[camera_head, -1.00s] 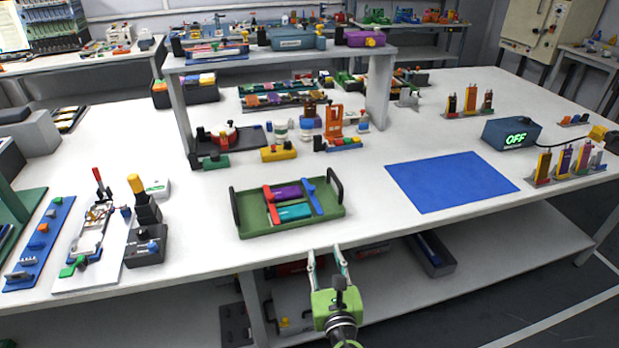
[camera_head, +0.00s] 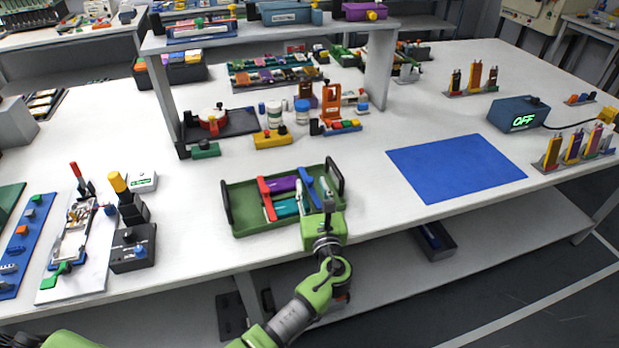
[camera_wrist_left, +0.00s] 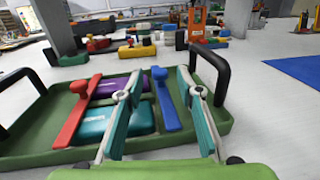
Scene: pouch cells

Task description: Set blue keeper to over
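A green tray (camera_head: 240,229) with black handles sits near the table's front edge. It holds a red keeper (camera_head: 267,200), a blue keeper (camera_head: 308,185), a purple cell (camera_head: 283,184) and a teal cell (camera_head: 286,208). The tray also fills the lower part of the left wrist view (camera_wrist_left: 35,148). My left gripper (camera_head: 317,198) is over the tray's front right part. In the wrist view its fingers (camera_wrist_left: 161,78) are apart, with the blue keeper showing between them. My right gripper is out of view.
A blue mat (camera_head: 455,167) lies empty to the right of the tray. A box reading OFF (camera_head: 518,114) stands behind it. A raised shelf (camera_head: 270,38) stands at the back. A black stand with a yellow knob (camera_head: 131,247) is on the left.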

